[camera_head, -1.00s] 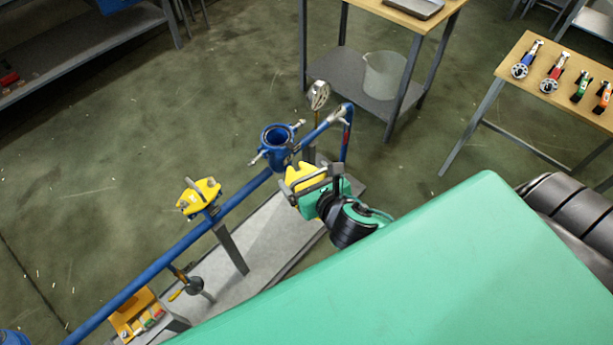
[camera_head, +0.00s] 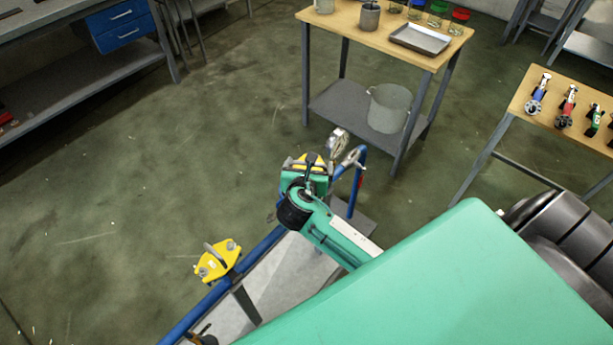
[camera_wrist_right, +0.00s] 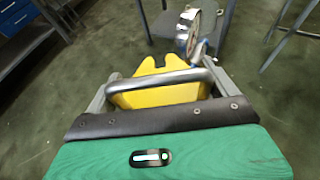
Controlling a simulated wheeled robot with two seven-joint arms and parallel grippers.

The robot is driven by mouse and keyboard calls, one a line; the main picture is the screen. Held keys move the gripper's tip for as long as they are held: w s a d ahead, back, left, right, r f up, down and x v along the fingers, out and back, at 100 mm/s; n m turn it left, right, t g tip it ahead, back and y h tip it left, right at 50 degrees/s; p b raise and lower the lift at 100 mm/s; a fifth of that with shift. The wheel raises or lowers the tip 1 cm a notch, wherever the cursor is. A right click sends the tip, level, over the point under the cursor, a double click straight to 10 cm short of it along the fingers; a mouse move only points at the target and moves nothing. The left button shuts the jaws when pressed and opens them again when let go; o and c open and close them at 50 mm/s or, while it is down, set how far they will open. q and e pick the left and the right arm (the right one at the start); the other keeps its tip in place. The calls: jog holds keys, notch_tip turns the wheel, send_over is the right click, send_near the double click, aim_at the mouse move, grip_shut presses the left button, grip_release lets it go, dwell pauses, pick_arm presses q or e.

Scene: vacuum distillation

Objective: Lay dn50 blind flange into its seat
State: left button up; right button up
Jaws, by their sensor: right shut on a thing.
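A yellow blind flange (camera_head: 311,159) with a grey bar handle is in my right gripper (camera_head: 308,167), over the blue pipe line. In the right wrist view the yellow plate (camera_wrist_right: 160,95) lies between the fingers, behind the handle (camera_wrist_right: 165,80), and its far edge is notched. My right gripper is shut on the flange. The blue open seat on the pipe is now hidden behind the gripper and flange. I cannot tell whether the flange touches it. My left gripper is not in view.
A pressure gauge (camera_head: 339,142) stands on the pipe just right of the gripper. Another yellow plate with a handle (camera_head: 217,262) sits on the pipe at lower left. A wooden table (camera_head: 395,30) with a metal tray stands behind; another table (camera_head: 565,118) with several coloured-handled tools is at right.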

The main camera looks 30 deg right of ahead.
jog(key=shift+w+d+m+g+h, duration=0.2)
jog(key=shift+w+m+g+h, duration=0.2)
jog(key=shift+w+m+h, duration=0.1)
jog(key=shift+w+d+m+g+h, duration=0.2)
jog(key=shift+w+m+g+h, duration=0.2)
jog(key=shift+m, duration=0.1)
jog(key=shift+w+f+m+g+h+p, duration=0.25)
jog(key=shift+w+m+g+h, duration=0.3)
jog(key=shift+m+g, duration=0.3)
jog(key=shift+w+a+m+g+h, duration=0.25)
jog(key=shift+a+m+g+h, duration=0.15)
jog(key=shift+m+g, duration=0.35)
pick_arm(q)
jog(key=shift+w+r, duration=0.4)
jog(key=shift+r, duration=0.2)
pick_arm(e)
jog(key=shift+w+a+m+g+h, duration=0.2)
jog(key=shift+a+m+g+h, duration=0.2)
jog(key=shift+m+g, duration=0.2)
pick_arm(q)
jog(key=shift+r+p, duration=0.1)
jog(key=shift+p, duration=0.25)
